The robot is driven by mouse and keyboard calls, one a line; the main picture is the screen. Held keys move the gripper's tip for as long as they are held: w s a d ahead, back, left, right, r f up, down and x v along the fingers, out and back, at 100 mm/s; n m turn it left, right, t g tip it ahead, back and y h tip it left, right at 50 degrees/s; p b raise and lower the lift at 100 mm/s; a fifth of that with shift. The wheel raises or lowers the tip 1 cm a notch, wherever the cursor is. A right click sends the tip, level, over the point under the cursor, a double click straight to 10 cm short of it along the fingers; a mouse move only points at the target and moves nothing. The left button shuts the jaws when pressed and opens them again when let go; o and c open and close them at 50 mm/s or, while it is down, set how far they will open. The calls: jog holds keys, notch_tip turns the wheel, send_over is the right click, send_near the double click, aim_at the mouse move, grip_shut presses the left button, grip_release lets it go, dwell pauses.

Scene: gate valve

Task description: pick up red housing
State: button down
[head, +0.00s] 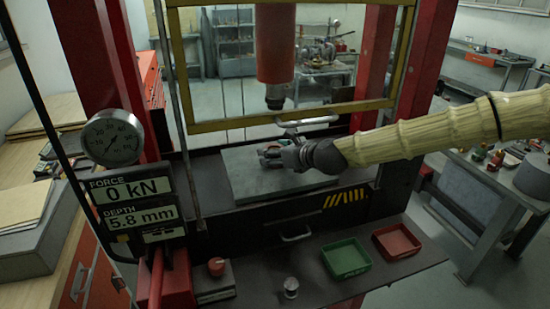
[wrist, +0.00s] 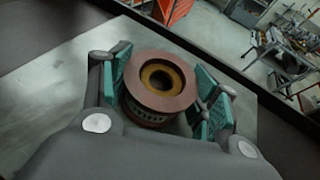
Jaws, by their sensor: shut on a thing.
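The red housing (wrist: 158,105) is a round, dull red part with an ochre inner ring and a dark central hole. A grey toothed or slotted band shows on its side below the top. My gripper (wrist: 163,88) is shut on it, with teal finger pads on its left and right sides in the wrist view. In the head view my gripper (head: 270,157) is over the grey press plate (head: 270,191), and only a little red shows between the fingers. I cannot tell whether the housing touches the plate.
The red press ram (head: 275,50) hangs above, close behind my gripper, framed by a yellow guard (head: 290,119) and red columns. A green tray (head: 346,257) and a red tray (head: 397,241) sit on the front shelf. A small metal cylinder (head: 291,287) stands left of them.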

jog(key=shift+w+r, duration=0.1)
jog(key=shift+r+b, duration=1.05)
jog(key=shift+r, duration=0.6)
jog(key=s+d+b, duration=0.2)
jog(key=s+d, duration=0.2)
jog(key=s, duration=0.2)
jog(key=s+d+r+b, duration=0.1)
jog(key=s+d+b, duration=0.1)
jog(key=s+d, duration=0.2)
jog(key=s, duration=0.3)
jog(key=shift+s+d+r+b, duration=0.25)
jog(key=shift+d+r+b, duration=0.05)
jog(key=shift+d+b, duration=0.1)
jog(key=shift+s, duration=0.1)
